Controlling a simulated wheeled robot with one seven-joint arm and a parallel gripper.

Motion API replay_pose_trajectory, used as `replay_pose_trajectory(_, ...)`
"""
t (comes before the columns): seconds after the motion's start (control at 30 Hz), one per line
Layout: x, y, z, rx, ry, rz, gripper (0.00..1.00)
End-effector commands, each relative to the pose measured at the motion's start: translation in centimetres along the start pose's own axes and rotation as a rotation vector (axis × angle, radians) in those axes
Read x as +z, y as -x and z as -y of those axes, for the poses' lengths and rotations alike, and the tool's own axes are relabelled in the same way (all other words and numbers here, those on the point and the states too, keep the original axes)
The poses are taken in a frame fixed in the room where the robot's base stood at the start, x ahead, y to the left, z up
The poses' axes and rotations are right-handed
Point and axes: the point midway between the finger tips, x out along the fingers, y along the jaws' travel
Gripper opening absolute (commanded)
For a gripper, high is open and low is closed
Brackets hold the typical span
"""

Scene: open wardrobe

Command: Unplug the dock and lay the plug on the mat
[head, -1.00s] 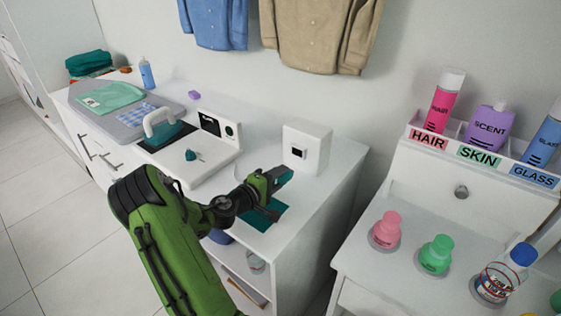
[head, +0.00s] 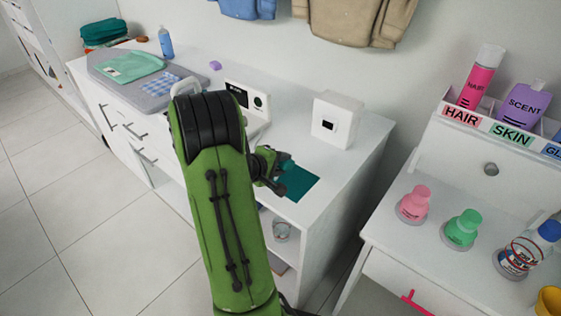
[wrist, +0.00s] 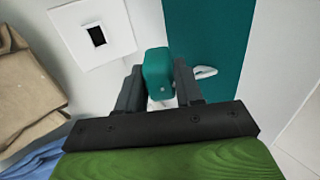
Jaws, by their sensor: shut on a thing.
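My gripper (wrist: 160,85) is shut on a teal plug (wrist: 158,68), which sits between its two dark fingers. In the head view my gripper (head: 277,172) is at the left edge of the teal mat (head: 302,183), partly hidden by my arm. The mat also shows in the wrist view (wrist: 207,30), beside the plug. A white box (head: 346,111) with a dark, empty socket stands behind the mat; it also shows in the wrist view (wrist: 68,35). A short white piece, perhaps cable, shows beside the right finger. I cannot tell the plug's height above the mat.
A white base with a dark panel (head: 236,95) stands left of the box, partly behind my arm. A grey board (head: 120,77) with folded cloth lies farther left. At right, a separate white stand holds pink (head: 415,203) and green (head: 462,229) bottles. The counter right of the mat is clear.

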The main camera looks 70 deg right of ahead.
Motion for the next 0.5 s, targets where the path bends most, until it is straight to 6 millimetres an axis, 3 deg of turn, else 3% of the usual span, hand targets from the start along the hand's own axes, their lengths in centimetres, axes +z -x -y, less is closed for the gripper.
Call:
replay_pose_trajectory(0.13, 0.02, -0.94, 1.50, 0.000, -0.001, 0.000, 0.00)
replay_pose_trajectory(0.43, -0.02, -0.95, 1.53, 0.001, -0.001, -0.001, 0.00)
replay_pose_trajectory(0.47, -0.02, -0.95, 1.52, 0.001, -0.001, -0.001, 0.40)
replay_pose_trajectory(0.5, -0.02, -0.95, 1.52, 0.001, -0.001, -0.001, 0.46)
